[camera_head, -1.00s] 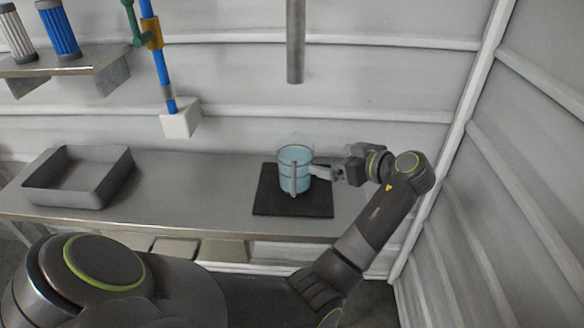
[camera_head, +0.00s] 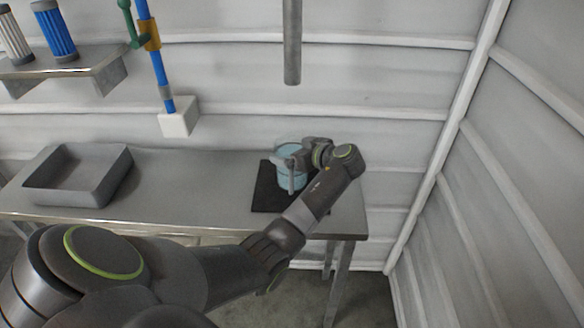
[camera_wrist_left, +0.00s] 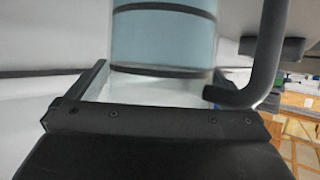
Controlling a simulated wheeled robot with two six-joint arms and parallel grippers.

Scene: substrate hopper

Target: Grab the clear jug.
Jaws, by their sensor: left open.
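The clear jug (camera_head: 290,180) holds pale blue liquid and stands upright on a black mat (camera_head: 267,190) on the bench. Its grey handle faces my head camera. My left gripper (camera_head: 302,160) is at the jug's right side, and the wrist hides part of the jug. In the left wrist view, the jug (camera_wrist_left: 163,42) fills the middle, just ahead of the open left gripper (camera_wrist_left: 184,84), with the handle (camera_wrist_left: 267,55) on the right. One finger shows to the jug's left; I cannot tell whether either finger touches it. My right gripper is not in view.
A grey open tray (camera_head: 75,187) sits on the left of the metal bench (camera_head: 190,185). A blue pole with a white block (camera_head: 178,118) and a grey pipe (camera_head: 292,45) hang above. The bench between tray and mat is clear.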

